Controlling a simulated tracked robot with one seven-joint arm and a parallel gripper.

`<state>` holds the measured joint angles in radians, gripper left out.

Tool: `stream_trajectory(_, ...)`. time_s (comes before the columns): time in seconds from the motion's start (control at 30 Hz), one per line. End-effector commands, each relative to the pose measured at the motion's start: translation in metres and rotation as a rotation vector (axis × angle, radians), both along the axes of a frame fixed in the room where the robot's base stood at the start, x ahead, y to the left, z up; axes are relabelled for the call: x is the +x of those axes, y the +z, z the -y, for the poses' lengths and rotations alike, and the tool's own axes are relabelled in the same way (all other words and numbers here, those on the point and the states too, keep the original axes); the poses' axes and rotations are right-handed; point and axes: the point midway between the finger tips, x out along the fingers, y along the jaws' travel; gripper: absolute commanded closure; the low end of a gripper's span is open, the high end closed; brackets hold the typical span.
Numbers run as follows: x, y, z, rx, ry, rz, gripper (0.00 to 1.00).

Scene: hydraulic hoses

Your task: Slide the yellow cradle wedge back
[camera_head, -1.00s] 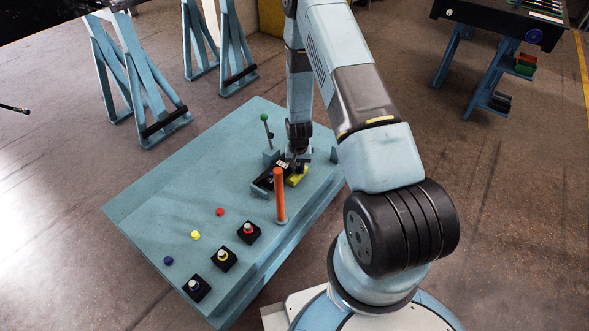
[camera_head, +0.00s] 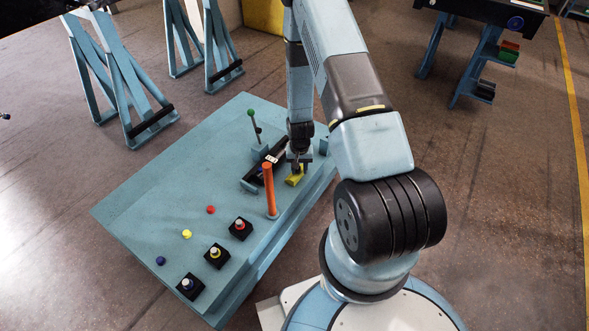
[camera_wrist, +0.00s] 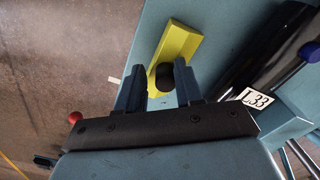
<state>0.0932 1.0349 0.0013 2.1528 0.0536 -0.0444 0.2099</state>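The yellow cradle wedge (camera_head: 294,180) lies on the blue bench top, right of the black cylinder (camera_head: 264,162). In the wrist view the wedge (camera_wrist: 182,48) stands clear of the cylinder (camera_wrist: 262,60), with blue bench surface between them. A black knob (camera_wrist: 162,78) rises from the wedge. My gripper (camera_wrist: 161,78) has one finger on each side of the knob, close against it. In the head view my gripper (camera_head: 299,163) points down over the wedge. The wedge's lower end is partly hidden by the fingers in the wrist view.
An orange post (camera_head: 269,190) stands in front of the cylinder, and a green-knobbed lever (camera_head: 254,128) stands behind it. A white L33 tag (camera_wrist: 257,97) shows by the cylinder. Coloured caps and several black-based fittings (camera_head: 216,255) occupy the bench's near left. The bench edge lies close right of the wedge.

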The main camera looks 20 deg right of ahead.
Motion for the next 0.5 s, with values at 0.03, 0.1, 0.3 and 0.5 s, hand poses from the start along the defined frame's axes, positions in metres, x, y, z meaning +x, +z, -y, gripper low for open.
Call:
stream_trajectory(0.03, -0.001, 0.000, 0.000, 0.000, 0.000, -0.003, 0.67)
stream_trajectory(0.1, -0.001, 0.000, 0.000, 0.001, 0.000, -0.002, 0.67)
stream_trajectory(0.3, 0.000, 0.000, -0.001, 0.000, 0.001, -0.001, 0.67)
stream_trajectory(0.5, 0.001, 0.014, -0.001, 0.000, 0.001, 0.002, 0.67)
